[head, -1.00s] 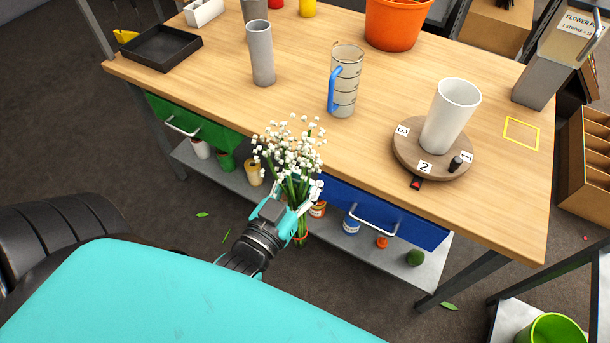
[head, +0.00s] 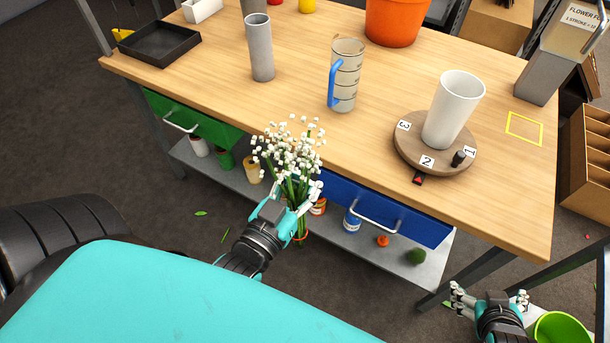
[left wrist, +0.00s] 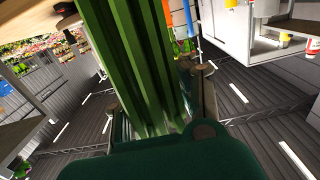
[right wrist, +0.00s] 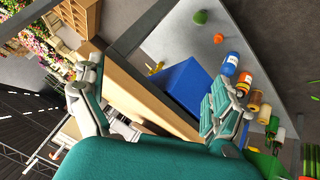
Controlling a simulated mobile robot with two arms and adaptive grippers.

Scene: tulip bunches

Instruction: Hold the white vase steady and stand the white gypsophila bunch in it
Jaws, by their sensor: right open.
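The white vase (head: 453,108) stands upright on a round wooden turntable (head: 404,152) at the right of the table in the head view. The white gypsophila bunch (head: 289,150) is in my left gripper (head: 297,209), in front of the table edge, with its blossoms up. In the left wrist view its green stems (left wrist: 140,70) run between the fingers. My right gripper (head: 490,298) is open and empty, low in front of the table's right end and below the vase. In the right wrist view its fingers (right wrist: 155,100) are spread apart, with nothing between them.
A measuring jug (head: 345,75) with a blue handle and a grey cylinder vase (head: 260,48) stand left of the turntable. A black tray (head: 155,44) and an orange pot (head: 394,20) are farther back. The blue drawer (head: 400,222) and table edge lie near both grippers. A green bucket (head: 560,330) is at lower right.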

